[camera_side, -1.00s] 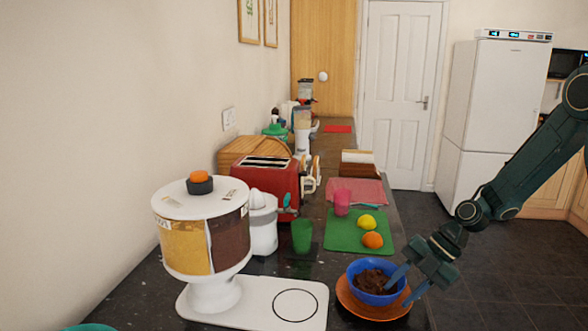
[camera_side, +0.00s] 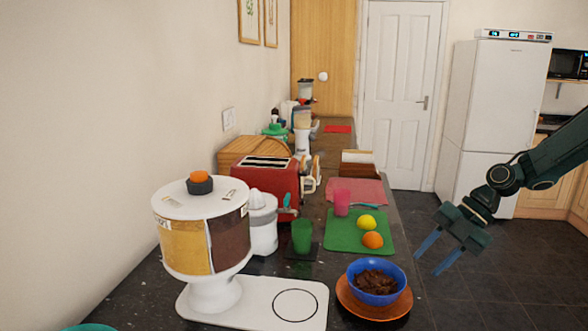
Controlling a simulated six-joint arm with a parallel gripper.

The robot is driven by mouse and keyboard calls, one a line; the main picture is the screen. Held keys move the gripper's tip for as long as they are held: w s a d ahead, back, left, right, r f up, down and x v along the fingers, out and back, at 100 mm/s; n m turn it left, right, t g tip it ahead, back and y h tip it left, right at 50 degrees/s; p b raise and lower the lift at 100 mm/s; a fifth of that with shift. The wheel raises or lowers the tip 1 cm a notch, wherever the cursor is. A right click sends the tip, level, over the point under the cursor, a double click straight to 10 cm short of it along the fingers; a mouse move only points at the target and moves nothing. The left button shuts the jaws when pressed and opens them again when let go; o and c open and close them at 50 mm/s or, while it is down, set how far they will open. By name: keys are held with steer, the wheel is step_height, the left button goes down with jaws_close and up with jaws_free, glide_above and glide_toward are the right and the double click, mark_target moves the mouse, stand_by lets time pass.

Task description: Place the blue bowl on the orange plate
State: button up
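The blue bowl (camera_side: 354,285) holds a dark brown food and sits upright on the orange plate (camera_side: 372,312) near the front right edge of the counter. The plate's rim shows around the bowl's base. My gripper (camera_side: 431,258) is open and empty, up and to the right of the bowl and apart from it. Its two blue-grey fingers point down and left, with a clear gap between them.
A green board (camera_side: 345,236) with a lemon (camera_side: 367,222) and an orange (camera_side: 373,240) lies behind the bowl. A cereal dispenser (camera_side: 212,278) stands on the left. A green cup (camera_side: 302,236) and red toaster (camera_side: 266,185) stand further back. The floor right of the counter is open.

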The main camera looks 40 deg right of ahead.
steer(key=shift+v, duration=1.55)
steer(key=shift+a, duration=0.1)
steer(key=s+a+r+m+t+h, duration=0.1)
steer(key=s+a+r+m+h, duration=0.2)
steer(key=s+m, duration=0.4)
steer(key=s+a+r+m+t+h, duration=0.1)
steer(key=s+a+r+m+h, duration=0.2)
steer(key=s+m, duration=0.4)
steer(key=shift+s+a+r+m+h, duration=0.4)
steer(key=shift+a+r+m, duration=0.65)
steer(key=shift+m, duration=2.95)
steer(key=shift+w+a+f, duration=0.1)
steer(key=shift+f, duration=0.05)
